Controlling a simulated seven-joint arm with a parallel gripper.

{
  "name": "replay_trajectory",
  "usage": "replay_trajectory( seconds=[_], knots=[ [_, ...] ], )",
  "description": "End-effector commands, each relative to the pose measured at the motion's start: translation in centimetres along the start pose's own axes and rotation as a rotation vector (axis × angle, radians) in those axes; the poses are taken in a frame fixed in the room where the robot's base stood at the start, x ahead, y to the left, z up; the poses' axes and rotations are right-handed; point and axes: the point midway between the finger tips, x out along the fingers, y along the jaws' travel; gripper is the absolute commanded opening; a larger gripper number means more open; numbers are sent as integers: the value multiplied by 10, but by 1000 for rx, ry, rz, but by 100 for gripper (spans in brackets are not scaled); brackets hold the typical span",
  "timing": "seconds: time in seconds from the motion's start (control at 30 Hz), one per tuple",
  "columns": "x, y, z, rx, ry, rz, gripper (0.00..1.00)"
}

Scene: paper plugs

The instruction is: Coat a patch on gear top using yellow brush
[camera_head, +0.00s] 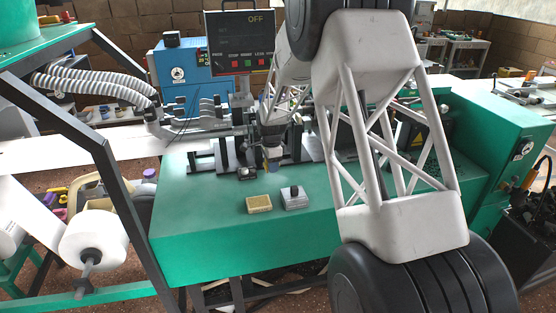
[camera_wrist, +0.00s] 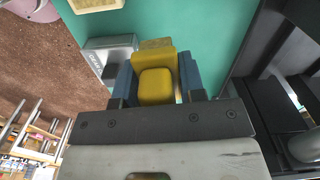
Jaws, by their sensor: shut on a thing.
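My gripper (camera_head: 271,146) is over the green machine top in the head view, pointing down. In the wrist view my gripper (camera_wrist: 157,82) has its blue-grey fingers closed on the sides of the yellow brush (camera_wrist: 155,86). A paler, yellowish part shows just beyond the brush's body. In the head view the brush's lower end (camera_head: 272,166) is small beneath the fingers. A grey block with lettering on its side (camera_wrist: 110,57) is left of the brush in the wrist view; its word is not fully legible. I cannot clearly single out a gear top or a coated patch.
A yellow-topped box (camera_head: 258,203) and a grey box with a black knob (camera_head: 294,198) sit near the green top's front edge (camera_head: 250,228). Dark machine fittings (camera_head: 226,152) stand behind. The green top left of the boxes is clear.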

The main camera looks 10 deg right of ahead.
Motion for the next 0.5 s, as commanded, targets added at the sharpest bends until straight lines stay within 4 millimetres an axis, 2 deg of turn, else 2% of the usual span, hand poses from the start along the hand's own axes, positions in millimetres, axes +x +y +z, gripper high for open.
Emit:
replay_trajectory(
  seconds=[0.1, 0.3, 0.5],
  knots=[
    [1, 22, 26, -4, 0, 1, 18],
    [4, 56, 60, -2, 0, 1, 18],
    [5, 72, 75, -1, 0, 0, 18]
  ],
)
